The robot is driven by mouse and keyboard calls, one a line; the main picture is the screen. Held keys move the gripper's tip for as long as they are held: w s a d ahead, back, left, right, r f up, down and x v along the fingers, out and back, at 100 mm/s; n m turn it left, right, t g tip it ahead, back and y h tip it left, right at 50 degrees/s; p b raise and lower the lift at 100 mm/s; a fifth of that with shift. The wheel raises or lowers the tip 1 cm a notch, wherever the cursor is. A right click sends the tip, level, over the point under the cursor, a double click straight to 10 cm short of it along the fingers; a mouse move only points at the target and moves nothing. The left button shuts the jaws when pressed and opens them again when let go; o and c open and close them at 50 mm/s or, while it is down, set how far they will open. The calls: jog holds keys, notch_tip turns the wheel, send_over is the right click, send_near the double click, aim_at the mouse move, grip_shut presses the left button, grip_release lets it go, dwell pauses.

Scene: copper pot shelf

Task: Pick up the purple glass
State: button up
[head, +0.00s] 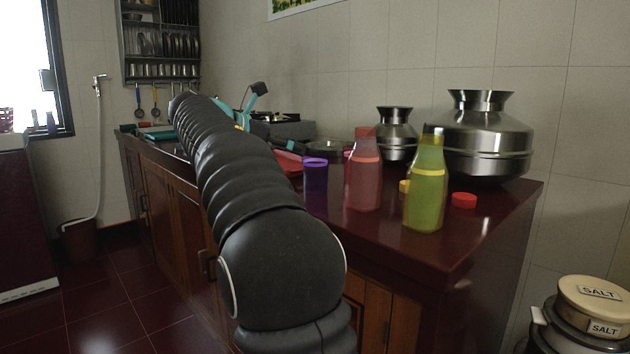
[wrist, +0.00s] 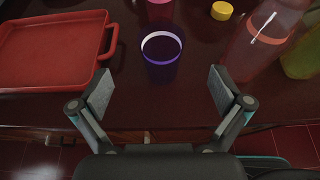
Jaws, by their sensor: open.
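The purple glass (head: 315,177) stands upright on the dark red counter, left of the red bottle, in the head view. In the wrist view the purple glass (wrist: 161,58) stands ahead of my gripper (wrist: 161,88), roughly centred between the two fingers. The fingers are spread wide with nothing between them, and the glass looks apart from both. In the head view my arm covers part of the counter, and my fingertips are hard to make out there.
A red tray (wrist: 50,50) lies close left of the glass. A red bottle (head: 363,175) and a yellow-green bottle (head: 425,190) stand to the right. A pink cup (wrist: 160,9) and a yellow cap (wrist: 222,10) are behind. Steel pots (head: 480,140) stand farther back.

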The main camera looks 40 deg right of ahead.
aim_at(315, 159)
jog(key=shift+f+b+x, duration=0.15)
jog(key=shift+b+x, duration=0.25)
jog(key=shift+x, duration=2.05)
jog(key=shift+f+b+x, duration=0.1)
jog(key=shift+b+x, duration=0.3)
jog(key=shift+x, duration=2.05)
jog(key=shift+s+a, duration=0.1)
jog(key=c, duration=1.3)
